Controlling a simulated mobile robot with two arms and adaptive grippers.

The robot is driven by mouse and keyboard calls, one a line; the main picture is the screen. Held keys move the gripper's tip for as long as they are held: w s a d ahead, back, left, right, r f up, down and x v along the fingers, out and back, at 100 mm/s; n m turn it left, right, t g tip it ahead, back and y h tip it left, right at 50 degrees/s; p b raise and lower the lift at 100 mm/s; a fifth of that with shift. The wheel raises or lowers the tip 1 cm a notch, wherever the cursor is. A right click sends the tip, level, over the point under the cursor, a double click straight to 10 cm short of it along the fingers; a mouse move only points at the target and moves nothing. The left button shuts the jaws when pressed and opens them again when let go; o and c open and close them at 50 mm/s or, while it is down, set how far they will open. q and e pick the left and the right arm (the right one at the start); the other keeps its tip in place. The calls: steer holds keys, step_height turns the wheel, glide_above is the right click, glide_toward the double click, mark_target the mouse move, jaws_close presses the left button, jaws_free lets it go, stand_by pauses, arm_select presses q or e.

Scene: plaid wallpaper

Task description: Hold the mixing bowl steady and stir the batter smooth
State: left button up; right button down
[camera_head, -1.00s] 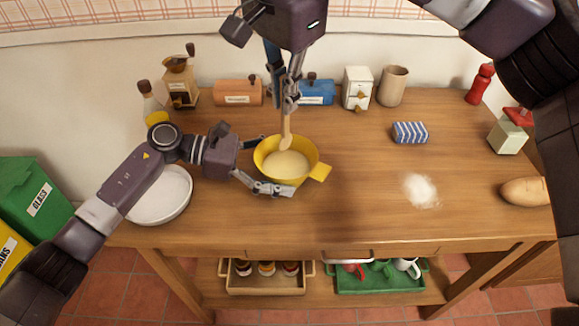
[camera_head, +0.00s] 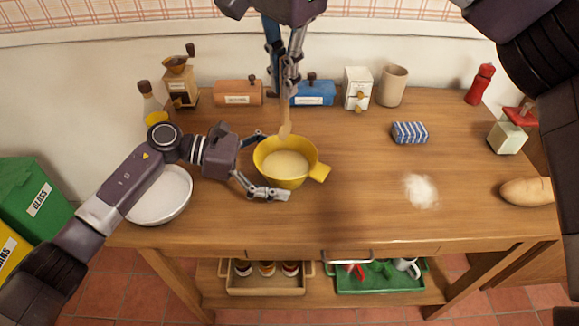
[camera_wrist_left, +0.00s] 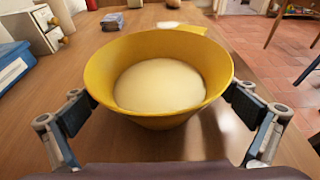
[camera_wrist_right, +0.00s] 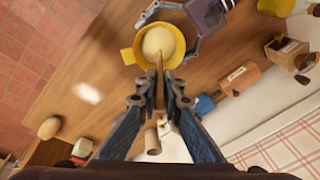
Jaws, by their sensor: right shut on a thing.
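The yellow mixing bowl (camera_head: 265,163) stands upright on the wooden table, with pale, smooth-looking batter (camera_head: 286,164) in it; the bowl also fills the middle of the left wrist view (camera_wrist_left: 160,118). My left gripper (camera_head: 272,165) is open, with one finger on each side of the bowl; small gaps show beside the bowl wall. My right gripper (camera_head: 289,86) is shut on the handle of a wooden spoon (camera_head: 285,129), also seen in the right wrist view (camera_wrist_right: 159,65). The spoon points down, its head above the bowl's far rim and apparently clear of the batter.
A white dish (camera_head: 163,207) lies left, under my left arm. A blue striped packet (camera_head: 410,132), a flour heap (camera_head: 420,191) and a bread loaf (camera_head: 527,192) are at right. Canisters and a grinder (camera_head: 181,88) line the back. The table's front middle is clear.

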mark_target(258, 162)
arm_select(q)
steer(key=v, duration=1.2)
